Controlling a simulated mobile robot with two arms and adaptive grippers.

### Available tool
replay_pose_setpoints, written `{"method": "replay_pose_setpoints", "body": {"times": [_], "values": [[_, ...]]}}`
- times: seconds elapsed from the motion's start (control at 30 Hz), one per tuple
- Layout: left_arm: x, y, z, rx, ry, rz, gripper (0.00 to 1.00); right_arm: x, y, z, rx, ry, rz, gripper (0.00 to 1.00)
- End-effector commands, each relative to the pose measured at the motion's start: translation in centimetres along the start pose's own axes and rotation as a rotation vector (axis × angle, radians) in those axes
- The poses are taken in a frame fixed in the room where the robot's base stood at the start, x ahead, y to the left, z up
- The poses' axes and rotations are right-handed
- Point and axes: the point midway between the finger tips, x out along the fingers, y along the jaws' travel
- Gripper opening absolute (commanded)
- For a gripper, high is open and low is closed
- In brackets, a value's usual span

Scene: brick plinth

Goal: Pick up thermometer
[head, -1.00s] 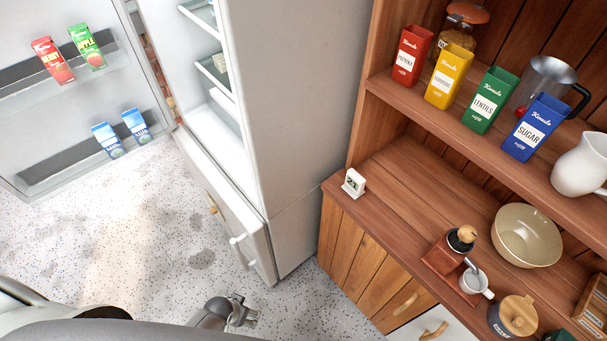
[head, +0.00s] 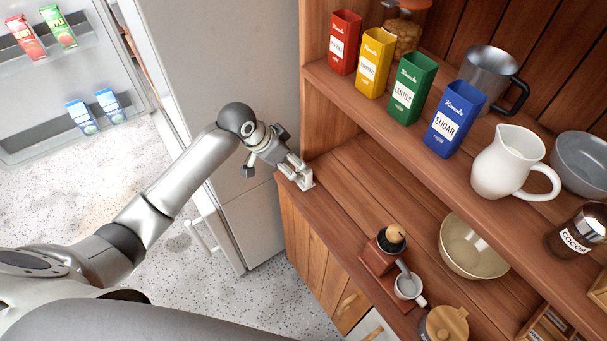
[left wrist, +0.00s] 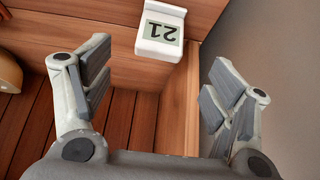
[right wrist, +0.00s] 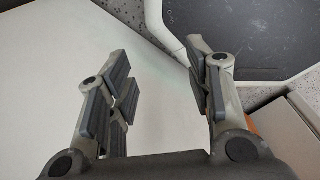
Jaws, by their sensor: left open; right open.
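The thermometer is a small white device with a grey display reading 21. In the head view the thermometer (head: 306,181) stands at the left front corner of the wooden counter, partly covered by my left gripper (head: 288,168). In the left wrist view the thermometer (left wrist: 161,32) appears upside down ahead of the fingers, in the gap between them. My left gripper (left wrist: 160,60) is open and empty, with no visible finger contact. My right gripper (right wrist: 158,55) is open and empty in the right wrist view, over a plain white surface.
The fridge (head: 255,60) stands left of the counter (head: 350,185). Tins, including the blue sugar tin (head: 452,120), and a white jug (head: 507,165) line the shelf above.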

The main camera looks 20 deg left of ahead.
Motion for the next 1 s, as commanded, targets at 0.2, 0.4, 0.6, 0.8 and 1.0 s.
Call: {"method": "replay_pose_setpoints", "body": {"times": [0.2,0.4,0.6,0.8,1.0], "values": [[2.9,0.0,0.0,-0.003,0.0,0.001,0.79,-0.2,1.7,0.3,0.002,-0.003,0.02,0.47],[3.9,0.0,0.0,-0.002,0.0,-0.001,0.79,-0.4,2.1,0.3,0.004,-0.004,0.026,0.47],[6.2,0.1,0.0,-0.003,-0.001,0.001,0.79,-1.0,1.9,0.2,0.004,-0.004,0.023,0.47],[8.3,0.0,0.1,-0.002,0.0,-0.001,0.79,-1.0,1.1,0.1,0.004,-0.002,0.013,0.47],[8.7,0.0,0.1,-0.001,0.0,-0.002,0.79,-1.0,0.5,-0.1,0.003,0.0,0.006,0.47]]}}
